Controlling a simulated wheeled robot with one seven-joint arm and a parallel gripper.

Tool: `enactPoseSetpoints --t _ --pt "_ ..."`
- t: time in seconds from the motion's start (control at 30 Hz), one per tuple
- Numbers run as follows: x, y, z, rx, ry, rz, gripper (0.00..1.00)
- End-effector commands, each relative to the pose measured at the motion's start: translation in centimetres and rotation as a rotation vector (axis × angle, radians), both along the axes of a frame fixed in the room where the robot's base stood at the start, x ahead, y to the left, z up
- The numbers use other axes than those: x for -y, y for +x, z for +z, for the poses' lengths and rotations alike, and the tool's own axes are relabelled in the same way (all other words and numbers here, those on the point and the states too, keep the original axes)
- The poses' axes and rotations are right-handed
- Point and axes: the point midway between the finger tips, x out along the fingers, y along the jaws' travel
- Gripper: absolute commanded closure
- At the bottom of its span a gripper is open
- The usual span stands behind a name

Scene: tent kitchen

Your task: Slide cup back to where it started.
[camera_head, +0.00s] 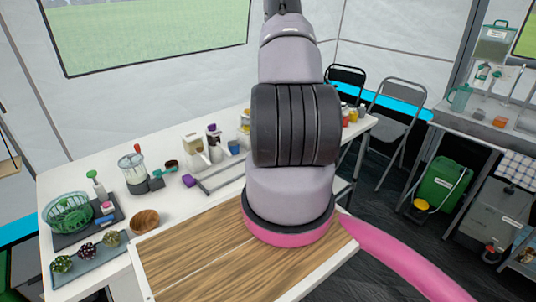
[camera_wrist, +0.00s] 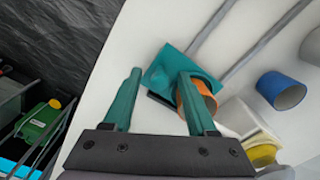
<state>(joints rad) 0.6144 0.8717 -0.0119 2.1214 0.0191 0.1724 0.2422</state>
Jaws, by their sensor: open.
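A blue cup (camera_wrist: 281,90) lies or stands at the right in the wrist view, apart from my gripper. In the head view a small blue cup (camera_head: 234,147) stands on the white table. My gripper (camera_wrist: 159,73) is open, its two teal fingers apart over the white surface. An orange round object (camera_wrist: 207,98) shows just right of the right finger, partly hidden by it. A flat teal piece (camera_wrist: 172,62) lies by that fingertip. I cannot tell whether either is a cup. In the head view my arm hides the gripper.
Grey rails (camera_head: 222,174) run across the white table (camera_head: 85,177). A yellow item (camera_wrist: 262,155) is at the lower right of the wrist view. A wooden bowl (camera_head: 145,221), a blender (camera_head: 132,170) and a green basket (camera_head: 68,213) stand at the left. The wooden board (camera_head: 190,262) is bare in front.

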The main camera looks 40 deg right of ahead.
Motion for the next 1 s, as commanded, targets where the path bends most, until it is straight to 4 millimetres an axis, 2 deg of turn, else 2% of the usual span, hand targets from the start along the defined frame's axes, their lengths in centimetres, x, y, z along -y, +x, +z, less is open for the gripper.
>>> enactPoseSetpoints --t 0.23,0.27,0.3,0.4,0.63,1.0 --pt "0.0 0.0 -0.1 0.0 0.0 0.0 0.43" --pt "0.0 0.0 -0.1 0.0 0.0 0.0 0.5" --pt "0.0 0.0 -0.1 0.0 0.0 0.0 0.65" --pt "0.0 0.0 -0.1 0.0 0.0 0.0 1.0" --pt "-0.4 0.0 0.0 0.0 0.0 0.001 1.0" --pt "-3.3 -0.2 0.0 0.001 0.0 0.003 1.0"
